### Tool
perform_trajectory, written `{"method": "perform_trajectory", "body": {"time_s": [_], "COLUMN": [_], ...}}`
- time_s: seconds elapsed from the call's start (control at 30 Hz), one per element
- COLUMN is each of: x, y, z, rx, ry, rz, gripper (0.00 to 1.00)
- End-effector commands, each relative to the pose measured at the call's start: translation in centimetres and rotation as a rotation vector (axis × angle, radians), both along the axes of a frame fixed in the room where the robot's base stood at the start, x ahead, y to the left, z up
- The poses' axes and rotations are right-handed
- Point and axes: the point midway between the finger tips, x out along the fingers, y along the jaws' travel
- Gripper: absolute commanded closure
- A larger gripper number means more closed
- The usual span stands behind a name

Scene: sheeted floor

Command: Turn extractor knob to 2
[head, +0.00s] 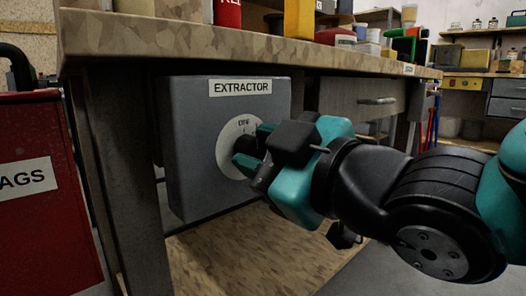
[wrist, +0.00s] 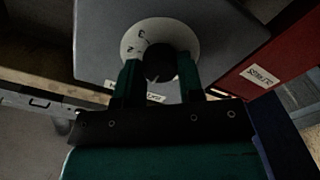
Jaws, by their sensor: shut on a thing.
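The grey extractor box (head: 190,150) hangs under the workbench, with an "EXTRACTOR" label (head: 240,87) at its top. Its round white dial (head: 226,152) has "OFF" printed at the top in the head view. The dark knob (wrist: 158,62) sits in the middle of the dial (wrist: 184,32) in the wrist view. My gripper (wrist: 159,76) has one green finger on each side of the knob and is shut on it. In the head view my gripper (head: 253,148) covers most of the knob.
A red cabinet (head: 45,215) stands at the left, close to the bench leg (head: 125,170). The bench top (head: 200,38) overhangs the box and carries several containers. A drawer (head: 360,97) is to the right of the box. The floor beneath is clear.

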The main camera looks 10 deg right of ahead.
Motion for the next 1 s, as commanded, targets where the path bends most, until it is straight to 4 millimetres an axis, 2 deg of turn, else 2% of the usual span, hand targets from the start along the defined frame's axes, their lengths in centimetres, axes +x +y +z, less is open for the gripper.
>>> {"method": "perform_trajectory", "body": {"time_s": [0.37, 1.0], "x": [0.05, 0.08], "y": [0.06, 0.05], "z": [0.06, 0.16], "rx": [0.097, 0.578], "ry": [0.064, 0.388], "rz": [-0.004, -0.002], "gripper": [0.88, 0.88]}}
